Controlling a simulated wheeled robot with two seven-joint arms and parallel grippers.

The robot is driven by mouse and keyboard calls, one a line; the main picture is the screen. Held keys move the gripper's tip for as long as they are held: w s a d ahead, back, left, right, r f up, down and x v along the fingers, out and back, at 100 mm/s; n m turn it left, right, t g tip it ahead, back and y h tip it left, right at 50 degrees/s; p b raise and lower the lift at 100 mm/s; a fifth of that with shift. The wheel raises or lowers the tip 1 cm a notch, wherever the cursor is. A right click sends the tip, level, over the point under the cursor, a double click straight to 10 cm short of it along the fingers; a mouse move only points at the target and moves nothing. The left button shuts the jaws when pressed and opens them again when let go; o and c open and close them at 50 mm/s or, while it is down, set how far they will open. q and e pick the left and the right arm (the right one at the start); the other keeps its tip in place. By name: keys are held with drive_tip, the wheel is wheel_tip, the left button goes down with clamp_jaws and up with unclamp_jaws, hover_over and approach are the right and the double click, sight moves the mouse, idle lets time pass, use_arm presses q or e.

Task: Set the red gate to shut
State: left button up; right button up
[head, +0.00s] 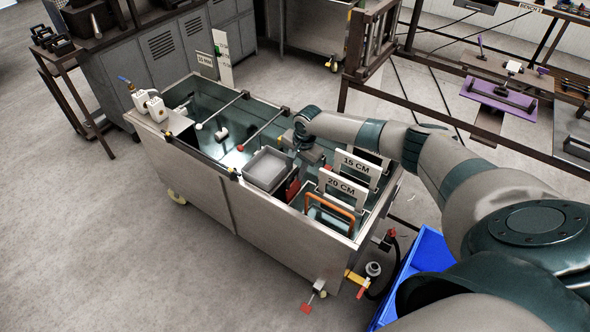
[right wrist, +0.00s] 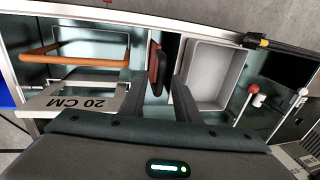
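A dark red plate, which looks like the red gate (head: 293,189), stands in the tank between the grey tray and the 20 CM sign. In the right wrist view the red gate (right wrist: 155,64) shows nearly edge-on, ahead of the gap between my fingers. My right gripper (right wrist: 160,88) is open, with its two dark fingers apart and nothing seen between them. In the head view my right gripper (head: 303,160) is over the tank, just above and behind the red gate, partly hidden by its own wrist. Whether a finger touches the gate I cannot tell. My left gripper is not in view.
The tank (head: 190,172) holds a grey tray (head: 266,168) close to the gate. A 20 CM sign (head: 343,188), a 15 CM sign (head: 362,167) and an orange hoop (head: 329,208) stand to its right. A blue bin (head: 430,250) is beside the tank.

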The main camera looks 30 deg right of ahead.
sight(294, 184)
clamp_jaws()
drive_tip(key=shift+f+b, duration=0.95)
drive_tip(key=shift+f, duration=2.3)
drive_tip(key=shift+s, duration=0.1)
unclamp_jaws()
drive_tip(key=shift+r, duration=0.15)
